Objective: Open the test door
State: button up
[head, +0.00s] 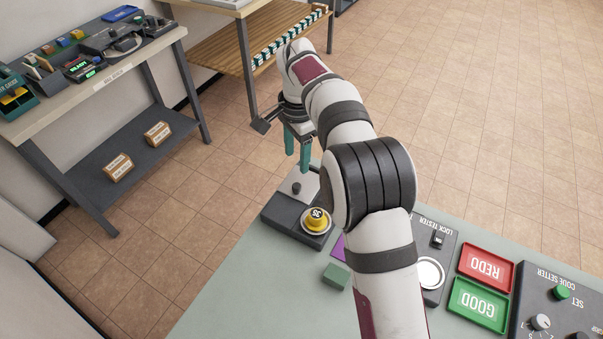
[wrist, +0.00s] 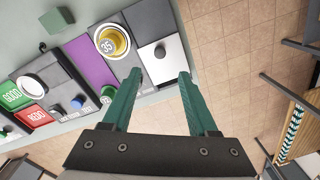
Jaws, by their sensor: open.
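The test door appears to be the pale panel (head: 309,188) with a small dark knob (head: 296,188), on a dark box at the table's far edge. In the wrist view the door (wrist: 168,68) and its knob (wrist: 160,52) show beyond my fingertips. A yellow dial marked 36 or 35 (head: 317,219) sits beside the door; it also shows in the wrist view (wrist: 112,41). My gripper (head: 297,162) has teal fingers, open and empty, above the far side of the door. In the wrist view my gripper (wrist: 160,74) points toward the knob, with the fingertips apart from it.
A purple mat (head: 338,246) and a green block (head: 336,276) lie near the dial. The lock tester (head: 438,240), red REDO tray (head: 486,267) and green GOOD tray (head: 479,304) are to the right. A workbench (head: 100,85) stands at the left. Open floor lies beyond the table.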

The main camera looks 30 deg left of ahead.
aim_at(297, 186)
notch_tip(297, 186, down, 11)
jog(key=shift+w+a+r, duration=0.1)
jog(key=shift+a+r, duration=0.05)
grip_shut()
dwell(1.4)
